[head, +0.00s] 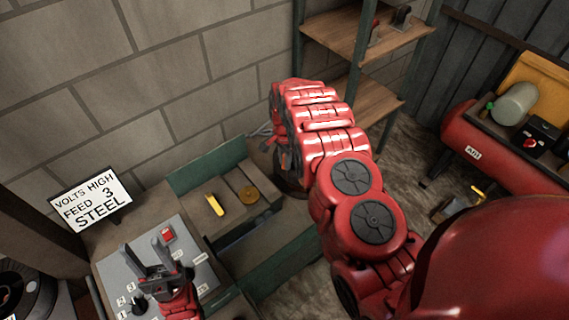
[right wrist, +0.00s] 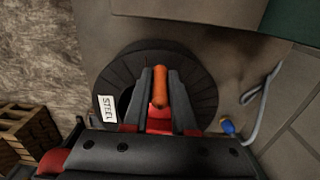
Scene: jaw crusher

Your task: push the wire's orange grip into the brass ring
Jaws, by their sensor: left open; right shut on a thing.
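The wire's orange grip (right wrist: 159,87) is held between the fingertips of my right gripper (right wrist: 159,95) in the right wrist view. The grip stands out toward a dark round spool (right wrist: 190,65) with a STEEL label (right wrist: 107,108). The wire itself cannot be made out. In the head view my right arm hides the grip. My left gripper (head: 155,264) is open and empty over the grey control panel (head: 205,272).
A yellow handle (head: 215,204) stands beside the brass piece. A sign (head: 91,200) reads VOLTS HIGH, FEED 3, STEEL. A grey cable with a blue end (right wrist: 228,127) lies right of the spool. Wooden shelves (head: 345,40) and a red tank (head: 470,140) stand behind my right arm.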

